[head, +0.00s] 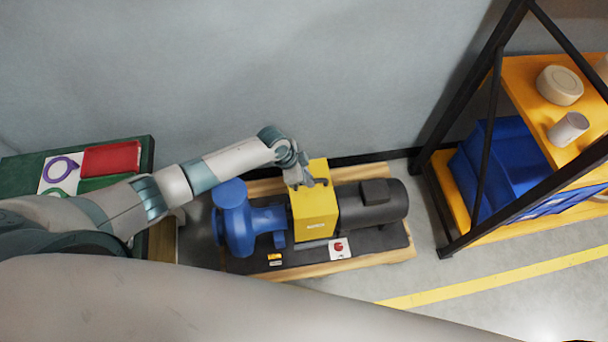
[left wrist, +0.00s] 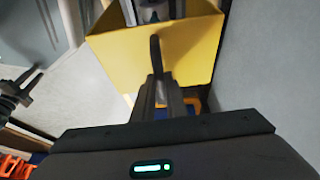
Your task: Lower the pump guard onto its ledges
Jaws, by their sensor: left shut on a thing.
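The yellow pump guard (head: 314,213) is a boxy cover between the blue pump (head: 238,225) and the dark motor (head: 372,203) in the head view. My left gripper (head: 301,180) is at the guard's top, shut on it. In the left wrist view the guard (left wrist: 188,50) shows as an open yellow box, with my left gripper's fingers (left wrist: 157,75) at its near wall. The ledges are hidden, and I cannot tell whether the guard touches them. My right gripper is not in the head view.
The pump set stands on a dark base with wooden edges (head: 370,259). A black-framed shelf (head: 482,130) with blue bins (head: 512,160) stands to the right. A green table (head: 145,150) with a red tray (head: 111,159) is at left. The grey wall is close behind.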

